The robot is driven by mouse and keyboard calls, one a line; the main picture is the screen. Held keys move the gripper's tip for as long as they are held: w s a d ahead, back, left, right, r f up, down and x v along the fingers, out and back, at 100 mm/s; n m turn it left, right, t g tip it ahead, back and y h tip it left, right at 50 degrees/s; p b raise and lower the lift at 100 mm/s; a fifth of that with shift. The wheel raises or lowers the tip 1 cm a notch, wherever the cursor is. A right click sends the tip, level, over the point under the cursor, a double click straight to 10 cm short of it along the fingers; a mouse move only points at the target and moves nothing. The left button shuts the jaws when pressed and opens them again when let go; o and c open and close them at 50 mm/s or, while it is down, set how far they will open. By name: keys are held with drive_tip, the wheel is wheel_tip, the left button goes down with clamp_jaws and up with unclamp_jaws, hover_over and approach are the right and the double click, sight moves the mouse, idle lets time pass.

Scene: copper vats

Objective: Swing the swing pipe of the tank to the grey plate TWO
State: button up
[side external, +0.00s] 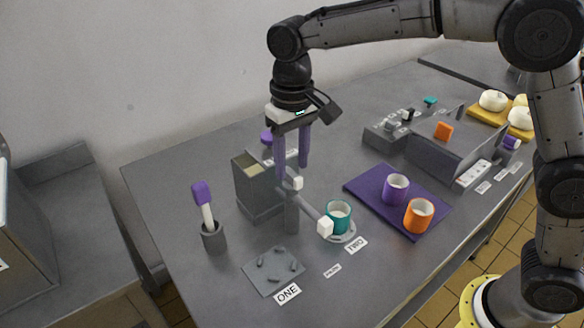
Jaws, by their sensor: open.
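The grey tank (252,190) is a box on the table, left of centre. Beside it stands a grey post (292,215). The swing pipe (309,210) appears to slant from the post down to the right, toward a white cube (325,228). A second white cube (297,183) is near the post top. The grey plate TWO (347,238) is by the "TWO" label, with a teal cup (340,214) on or over it. The grey plate by the "ONE" label (265,273) lies front left with small pegs. My gripper (292,172) is open, purple fingers down, around or in front of the post top; depth is unclear.
A grey holder (213,237) with a purple-topped tool stands left. A purple mat (365,189) carries a purple cup (396,187) and an orange cup (418,214). Grey boxes (422,145) and a yellow board (478,109) with white rounds are behind right.

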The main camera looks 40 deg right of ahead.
drive_tip(key=shift+f, duration=1.1)
clamp_jaws()
drive_tip(key=shift+r, duration=0.1)
idle(0.6)
